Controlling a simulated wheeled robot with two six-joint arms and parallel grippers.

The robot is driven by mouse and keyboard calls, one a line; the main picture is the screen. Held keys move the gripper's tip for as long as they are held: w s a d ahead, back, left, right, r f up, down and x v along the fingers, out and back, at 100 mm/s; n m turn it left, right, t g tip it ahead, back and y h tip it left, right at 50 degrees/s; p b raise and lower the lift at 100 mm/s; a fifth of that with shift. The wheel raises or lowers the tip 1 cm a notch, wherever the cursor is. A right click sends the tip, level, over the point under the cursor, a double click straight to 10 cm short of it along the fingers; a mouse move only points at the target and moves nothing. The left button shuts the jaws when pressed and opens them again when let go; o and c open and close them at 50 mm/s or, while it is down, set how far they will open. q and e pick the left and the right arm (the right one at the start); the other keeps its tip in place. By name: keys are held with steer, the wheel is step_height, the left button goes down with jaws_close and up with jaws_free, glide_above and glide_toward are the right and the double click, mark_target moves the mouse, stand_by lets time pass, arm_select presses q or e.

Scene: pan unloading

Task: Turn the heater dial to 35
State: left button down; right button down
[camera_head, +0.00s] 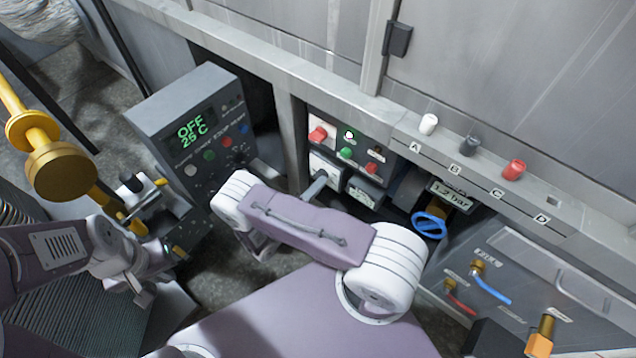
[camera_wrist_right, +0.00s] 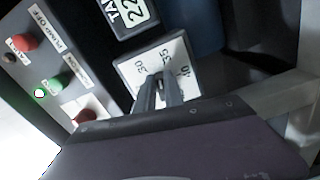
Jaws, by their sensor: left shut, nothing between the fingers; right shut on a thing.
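The heater dial has a white plate (camera_wrist_right: 128,72) marked 30, 35 and 40 in the right wrist view. My right gripper (camera_wrist_right: 160,84) is shut on the dial's knob, in front of the plate, and its fingers hide most of the knob. Where the knob points is not clear. My left gripper (camera_head: 172,257) is shut and empty at the lower left, beside the dark box, partly hard to make out.
A dark control box (camera_head: 170,115) at the left reads OFF 25 C. Red and green buttons (camera_wrist_right: 56,84) sit close beside the dial. A small display (camera_wrist_right: 128,14) is near it. A blue valve wheel (camera_head: 429,225) and yellow pipework (camera_head: 62,170) flank my arms.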

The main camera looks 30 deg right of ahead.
steer(key=shift+f+m+p, duration=0.25)
steer(key=shift+m+p, duration=0.25)
steer(key=shift+m, duration=1.3)
steer(key=c, duration=1.4)
jaws_free()
steer(key=shift+c, duration=0.2)
steer(key=shift+w, duration=0.1)
steer(key=p+v, duration=0.2)
steer(key=v, duration=0.7)
steer(key=shift+a, duration=0.1)
